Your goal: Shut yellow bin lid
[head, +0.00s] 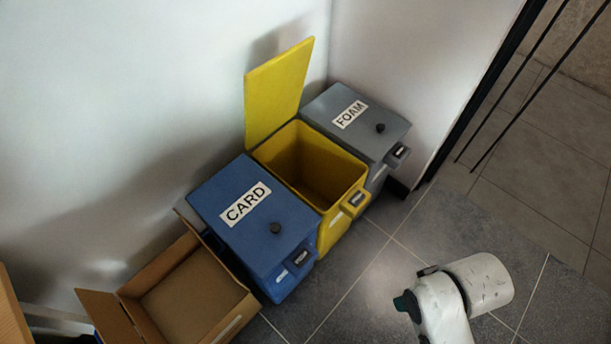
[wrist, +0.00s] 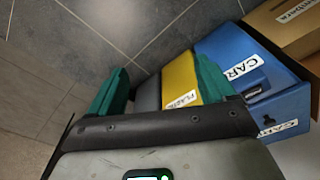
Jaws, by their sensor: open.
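The yellow bin (head: 345,190) stands between the blue and grey bins in the head view, its inside visible and seemingly empty. Its yellow lid (head: 279,90) stands raised, nearly upright, along the wall side. In the wrist view the yellow bin (wrist: 180,78) shows its labelled front between my fingers, partly covered by my gripper; its lid cannot be made out there. My gripper (wrist: 160,82) has its two teal fingers spread apart with nothing held between them. In the head view my white arm is at the lower right, apart from the bins.
The blue CARD bin (head: 235,230) and grey FOAM bin (head: 375,140) flank the yellow one, both lids shut. An open cardboard box (head: 190,295) lies left of the blue bin. White walls stand behind and right.

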